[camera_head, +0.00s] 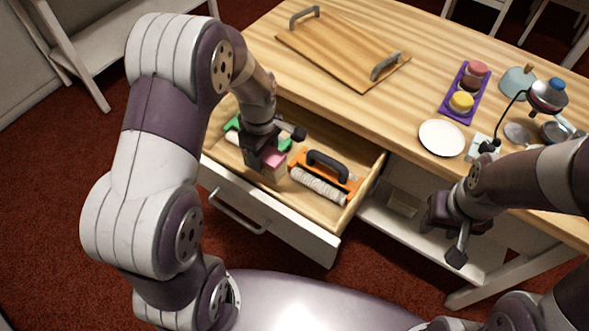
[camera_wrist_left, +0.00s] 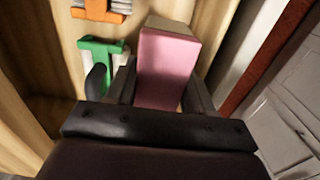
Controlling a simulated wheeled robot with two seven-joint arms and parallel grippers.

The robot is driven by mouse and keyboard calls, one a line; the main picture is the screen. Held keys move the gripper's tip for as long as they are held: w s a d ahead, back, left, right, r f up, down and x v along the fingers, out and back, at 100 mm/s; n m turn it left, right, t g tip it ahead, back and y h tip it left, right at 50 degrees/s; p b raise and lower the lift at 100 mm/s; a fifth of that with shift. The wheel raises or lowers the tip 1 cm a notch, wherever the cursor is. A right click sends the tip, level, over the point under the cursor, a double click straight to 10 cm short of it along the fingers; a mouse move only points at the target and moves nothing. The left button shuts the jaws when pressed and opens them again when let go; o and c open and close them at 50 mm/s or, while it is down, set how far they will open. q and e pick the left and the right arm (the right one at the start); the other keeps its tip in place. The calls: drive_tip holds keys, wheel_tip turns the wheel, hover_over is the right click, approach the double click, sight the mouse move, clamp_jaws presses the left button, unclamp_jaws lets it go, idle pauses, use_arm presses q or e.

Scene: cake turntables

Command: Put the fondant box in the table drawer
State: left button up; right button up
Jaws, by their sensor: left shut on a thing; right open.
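The fondant box (camera_head: 273,170) is a small block with a pink face and pale sides. My left gripper (camera_head: 264,158) is shut on it, inside the outline of the open table drawer (camera_head: 335,213). In the left wrist view the pink box (camera_wrist_left: 165,65) stands between the two dark fingers (camera_wrist_left: 160,95). I cannot tell whether its underside touches the drawer floor. My right gripper (camera_head: 450,228) is open and empty, to the right of the drawer, in front of the table.
In the drawer lie an orange roller tool (camera_head: 325,177) with a dark handle and a green tool (camera_head: 233,124), partly hidden by my gripper. On the table are a wooden tray (camera_head: 335,45), a white plate (camera_head: 442,138) and a purple tray (camera_head: 452,103) with small cakes.

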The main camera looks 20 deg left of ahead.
sight(267, 175)
use_arm(q)
wheel_tip(267, 175, down, 9)
drive_tip(key=shift+s+f+b, duration=0.1)
drive_tip(key=shift+b, duration=0.6)
drive_tip(key=shift+f, duration=0.15)
drive_tip(key=o, duration=1)
wheel_tip(267, 175, up, 12)
drive_tip(key=shift+p, duration=1.25)
drive_tip(key=s+r+m, duration=0.1)
drive_tip(key=s+m, duration=0.1)
drive_tip(key=s+r+m, duration=0.1)
drive_tip(key=s+m, duration=0.1)
drive_tip(key=m, duration=0.1)
drive_tip(key=s+d+r+m, duration=0.1)
drive_tip(key=m, duration=0.1)
drive_tip(key=shift+s+r+m+t, duration=0.3)
drive_tip(key=shift+s+r+t, duration=0.1)
drive_tip(key=s+m, duration=0.4)
drive_tip(key=s+r+m, duration=0.1)
drive_tip(key=s+m, duration=0.1)
drive_tip(key=shift+d+m+t, duration=0.3)
drive_tip(key=shift+d, duration=0.05)
